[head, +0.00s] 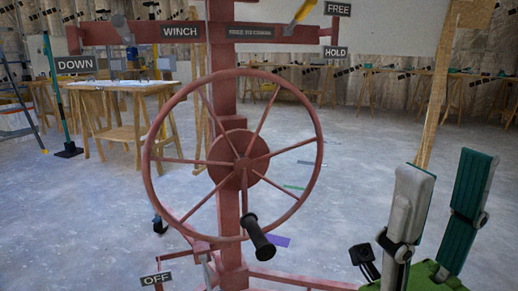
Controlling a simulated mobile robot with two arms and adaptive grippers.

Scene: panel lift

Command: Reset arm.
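My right gripper (446,162) stands at the lower right with its two fingers pointing up. The fingers are grey outside with teal inner faces. They are well apart, and I see nothing between them. The gripper is to the right of the red winch wheel (319,160), apart from it in the picture. The wheel has thin spokes and a black crank handle (258,237) at its lower right. My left gripper is not in view.
The wheel sits on a red post (222,55) with a WINCH crossbar (180,30). A yellow-tipped lever (300,15) leans up right by the FREE (338,9) and HOLD (336,52) signs. DOWN (76,65) and OFF (157,279) signs are at left. Open floor lies behind.

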